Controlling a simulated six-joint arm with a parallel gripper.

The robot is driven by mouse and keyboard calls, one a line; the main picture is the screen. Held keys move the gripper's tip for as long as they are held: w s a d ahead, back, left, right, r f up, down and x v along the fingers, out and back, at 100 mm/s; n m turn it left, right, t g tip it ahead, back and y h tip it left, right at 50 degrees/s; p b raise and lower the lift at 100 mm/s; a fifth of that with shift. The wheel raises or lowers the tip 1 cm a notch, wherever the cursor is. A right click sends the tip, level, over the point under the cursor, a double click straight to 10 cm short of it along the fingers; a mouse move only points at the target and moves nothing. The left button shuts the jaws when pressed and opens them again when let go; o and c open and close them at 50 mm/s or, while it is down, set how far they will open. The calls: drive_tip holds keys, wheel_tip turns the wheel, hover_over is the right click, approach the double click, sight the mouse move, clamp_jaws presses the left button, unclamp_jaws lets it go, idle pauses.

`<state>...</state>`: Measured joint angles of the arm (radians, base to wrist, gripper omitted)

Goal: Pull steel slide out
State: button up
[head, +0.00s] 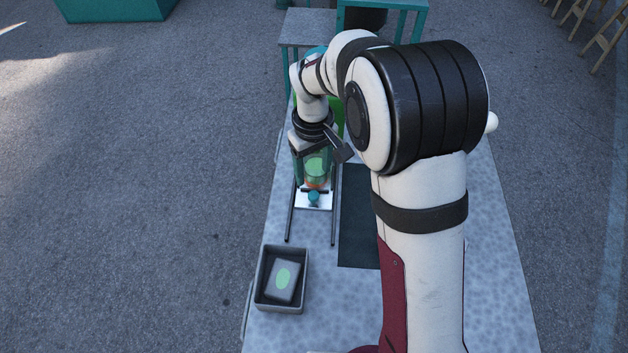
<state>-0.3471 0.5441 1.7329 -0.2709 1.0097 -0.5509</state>
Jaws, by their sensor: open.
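The steel slide (325,203) is a bright plate with a teal knob (314,197) near its front end. It lies between two thin dark rails (288,224) that run toward the front of the table. My gripper (315,180) hangs just behind the knob, pointing down, above the back part of the slide. It is open, but its fingertips are small and hard to make out against the teal and orange parts there. I cannot tell whether it touches anything. The rear of the slide and most of the green reel (336,112) behind are hidden by my gripper and arm.
A grey bin (259,280) holding a grey block with a light green oval (284,279) stands at the table's front left. A dark mat (357,222) lies right of the rails, partly behind my arm. The speckled table (500,270) is clear at right.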

sight(314, 195)
wheel_tip(314, 195, down, 8)
drive_tip(key=shift+f, duration=0.15)
drive_tip(key=shift+c, duration=0.2)
clamp_jaws()
idle(1.2)
